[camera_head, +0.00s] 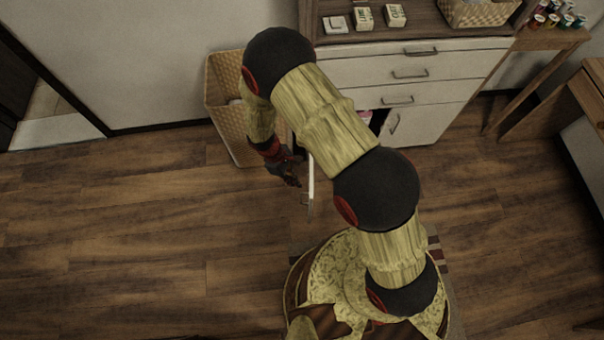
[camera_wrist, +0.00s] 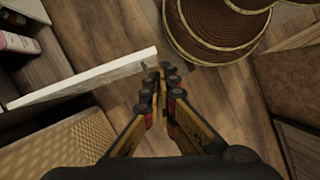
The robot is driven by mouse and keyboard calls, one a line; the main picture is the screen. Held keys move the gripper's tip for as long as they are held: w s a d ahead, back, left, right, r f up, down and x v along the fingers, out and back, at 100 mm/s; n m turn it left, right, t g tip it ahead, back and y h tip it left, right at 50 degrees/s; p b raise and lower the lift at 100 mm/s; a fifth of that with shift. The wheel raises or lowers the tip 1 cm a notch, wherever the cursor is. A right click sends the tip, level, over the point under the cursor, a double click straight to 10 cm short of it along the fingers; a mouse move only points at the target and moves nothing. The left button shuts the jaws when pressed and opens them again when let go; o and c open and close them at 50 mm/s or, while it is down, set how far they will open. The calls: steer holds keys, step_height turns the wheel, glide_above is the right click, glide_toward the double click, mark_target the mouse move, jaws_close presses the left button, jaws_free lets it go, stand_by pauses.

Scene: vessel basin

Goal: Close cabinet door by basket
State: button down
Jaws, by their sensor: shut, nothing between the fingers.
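The white cabinet door (camera_head: 311,182) by the basket stands open, swung out from the cabinet (camera_head: 430,70) and seen nearly edge-on in the head view. In the wrist view the door (camera_wrist: 88,78) runs from the left to just beside my fingertips. The woven basket (camera_head: 222,110) stands at the cabinet's left, partly hidden by my arm; it also shows at the wrist view's lower left (camera_wrist: 60,150). My gripper (camera_head: 290,180) is shut and empty, on the basket side of the door near its free edge. I cannot tell whether it touches the door.
The other cabinet door (camera_head: 423,125) is closed, and so are the drawers (camera_head: 410,73) above. Bottles (camera_wrist: 18,40) show inside the open compartment. Small boxes (camera_head: 365,17) and a wicker tray (camera_head: 478,14) sit on top. The wooden floor (camera_head: 130,230) at left is clear.

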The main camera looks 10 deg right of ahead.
steer(key=w+a+f+n+t, duration=0.2)
steer(key=w+a+f+n, duration=0.1)
steer(key=w, duration=0.4)
steer(key=d+f+b, duration=0.4)
steer(key=d+f, duration=0.2)
steer(key=f, duration=0.3)
steer(key=shift+s+d+y+b, duration=0.2)
steer(key=shift+s+y+b, duration=0.2)
steer(key=shift+s, duration=0.05)
steer(key=shift+d+f, duration=0.1)
